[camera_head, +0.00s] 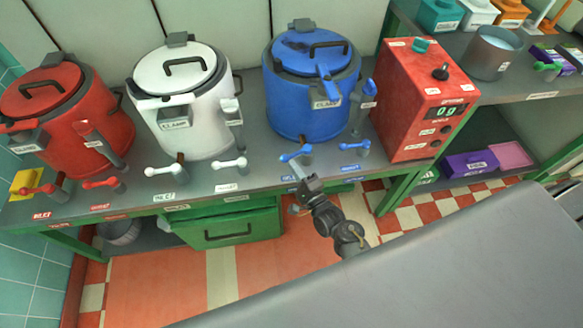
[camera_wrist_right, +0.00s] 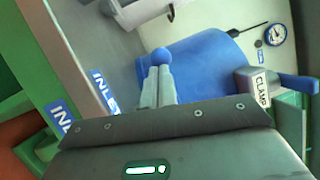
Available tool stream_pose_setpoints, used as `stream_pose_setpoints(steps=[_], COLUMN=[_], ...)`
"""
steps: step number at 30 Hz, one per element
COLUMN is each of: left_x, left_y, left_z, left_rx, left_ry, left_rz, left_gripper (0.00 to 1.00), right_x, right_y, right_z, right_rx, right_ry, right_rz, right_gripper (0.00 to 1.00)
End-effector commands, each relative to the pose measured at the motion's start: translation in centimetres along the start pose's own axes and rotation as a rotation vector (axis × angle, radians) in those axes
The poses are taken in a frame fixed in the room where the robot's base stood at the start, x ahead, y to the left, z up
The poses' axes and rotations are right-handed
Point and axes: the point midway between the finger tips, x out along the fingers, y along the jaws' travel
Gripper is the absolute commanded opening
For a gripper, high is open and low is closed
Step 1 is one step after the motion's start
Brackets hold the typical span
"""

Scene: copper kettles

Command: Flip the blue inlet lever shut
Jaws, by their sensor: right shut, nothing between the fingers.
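The blue kettle (camera_head: 305,108) stands on the grey bench, and its body also shows in the right wrist view (camera_wrist_right: 205,68). A blue lever (camera_head: 295,155) sits in front of the kettle, low on its left side. Its round blue knob (camera_wrist_right: 161,57) shows right at my fingertips in the wrist view. INLET labels (camera_wrist_right: 103,90) lie beside it there. My right gripper (camera_head: 299,170) is shut and empty at the bench's front edge, close to this lever; I cannot tell whether they touch. The fingers (camera_wrist_right: 158,85) hide part of the lever. My left gripper is not in view.
A second blue lever (camera_head: 352,146) stands to the right. The red control box (camera_head: 412,100) is beyond it. A white kettle (camera_head: 190,115) and a red kettle (camera_head: 75,125) stand to the left with their own levers. Floor is open before the bench.

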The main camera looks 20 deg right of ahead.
Motion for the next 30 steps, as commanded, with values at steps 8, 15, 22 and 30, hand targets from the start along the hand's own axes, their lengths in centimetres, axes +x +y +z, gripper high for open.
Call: stream_pose_setpoints(steps=[8,15,22,30], left_x=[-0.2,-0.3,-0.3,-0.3], left_y=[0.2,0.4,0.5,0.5], left_z=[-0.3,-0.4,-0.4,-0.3], left_rx=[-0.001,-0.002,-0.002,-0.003], left_ry=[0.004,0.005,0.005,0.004], left_rz=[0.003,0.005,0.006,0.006], left_gripper=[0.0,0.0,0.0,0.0], right_x=[1.4,2.3,2.5,2.6], right_y=[0.2,0.4,0.5,0.5], right_z=[0.4,0.6,0.7,0.7], right_rx=[0.0,0.0,-0.001,-0.001], right_ry=[0.005,0.004,0.004,0.004], right_rz=[-0.001,-0.001,-0.001,-0.001], right_gripper=[0.0,0.0,0.0,0.0])
